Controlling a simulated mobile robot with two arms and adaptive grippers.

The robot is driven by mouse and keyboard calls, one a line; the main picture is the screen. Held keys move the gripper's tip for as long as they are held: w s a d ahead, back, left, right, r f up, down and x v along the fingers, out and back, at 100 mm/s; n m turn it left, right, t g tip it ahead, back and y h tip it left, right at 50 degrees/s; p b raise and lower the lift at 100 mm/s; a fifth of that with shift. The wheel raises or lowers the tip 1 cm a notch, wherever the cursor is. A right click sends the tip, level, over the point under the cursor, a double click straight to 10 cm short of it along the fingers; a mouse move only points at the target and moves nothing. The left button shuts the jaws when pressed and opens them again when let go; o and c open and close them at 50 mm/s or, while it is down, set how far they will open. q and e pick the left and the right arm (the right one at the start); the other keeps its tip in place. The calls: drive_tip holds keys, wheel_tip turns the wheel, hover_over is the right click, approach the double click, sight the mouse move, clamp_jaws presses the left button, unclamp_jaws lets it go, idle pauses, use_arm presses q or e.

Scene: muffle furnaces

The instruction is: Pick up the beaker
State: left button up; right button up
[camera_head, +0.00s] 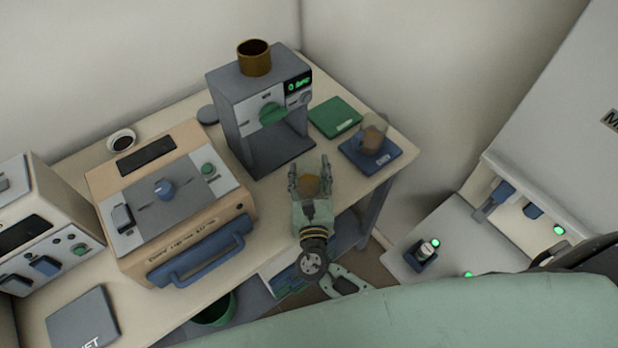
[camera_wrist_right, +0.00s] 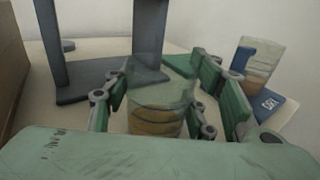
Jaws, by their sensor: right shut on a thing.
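A clear glass beaker (camera_head: 311,184) with brown contents is between the fingers of my right gripper (camera_head: 310,178), near the table's front right edge. In the right wrist view the beaker (camera_wrist_right: 158,112) stands upright between the two green finger pads of the gripper (camera_wrist_right: 165,110), which is shut on it. I cannot tell whether its base touches the table. A second, similar beaker (camera_head: 373,137) with brown contents stands on a blue pad at the right; it also shows in the right wrist view (camera_wrist_right: 257,62). My left gripper is not in view.
A grey machine (camera_head: 240,110) with a brass-coloured cup on top stands just behind the gripper. A green pad (camera_head: 335,117) lies behind, beside the blue pad (camera_head: 385,158). A beige furnace (camera_head: 165,190) with a blue handle stands at the left. The table's edge is close at the right.

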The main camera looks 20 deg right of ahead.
sight(309, 163)
drive_tip(key=c, duration=0.3)
drive_tip(key=shift+r, duration=0.1)
drive_tip(key=shift+c, duration=0.2)
drive_tip(key=shift+r, duration=0.45)
clamp_jaws()
wheel_tip(309, 163, up, 3)
drive_tip(key=shift+f, duration=0.1)
drive_tip(key=s+d+r, duration=0.7)
drive_tip(key=s, duration=0.1)
drive_tip(key=shift+s+d+r, duration=0.15)
drive_tip(key=shift+s+d, duration=0.25)
